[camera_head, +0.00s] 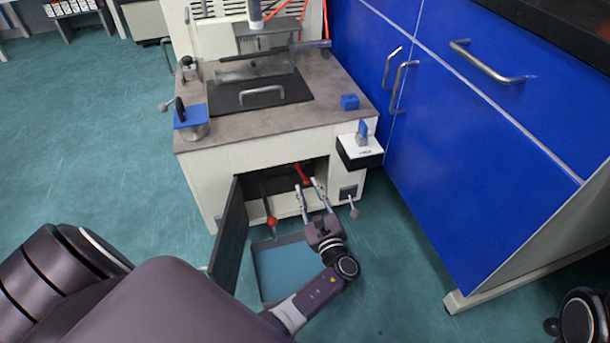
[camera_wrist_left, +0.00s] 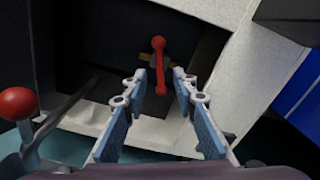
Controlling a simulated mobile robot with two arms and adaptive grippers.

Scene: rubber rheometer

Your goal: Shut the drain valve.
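The drain valve has a red lever handle (camera_head: 302,173) inside the open lower compartment of the rheometer cabinet. In the left wrist view the red handle (camera_wrist_left: 160,67) sits on a brass-coloured fitting, with its lower end pointing toward my fingers. My left gripper (camera_head: 308,197) is open in front of the compartment mouth. In the wrist view its two blue-padded fingers (camera_wrist_left: 160,98) stand apart, with the handle's lower end showing between or just beyond their tips. I cannot tell whether they touch it. My right gripper is not in view.
The dark compartment door (camera_head: 230,240) stands open at the left. A red-knobbed lever (camera_head: 271,221) sticks out left of my gripper; its ball shows in the wrist view (camera_wrist_left: 17,103). A blue-bottomed tray (camera_head: 285,270) lies on the floor below. Blue cabinets (camera_head: 450,150) stand close at right.

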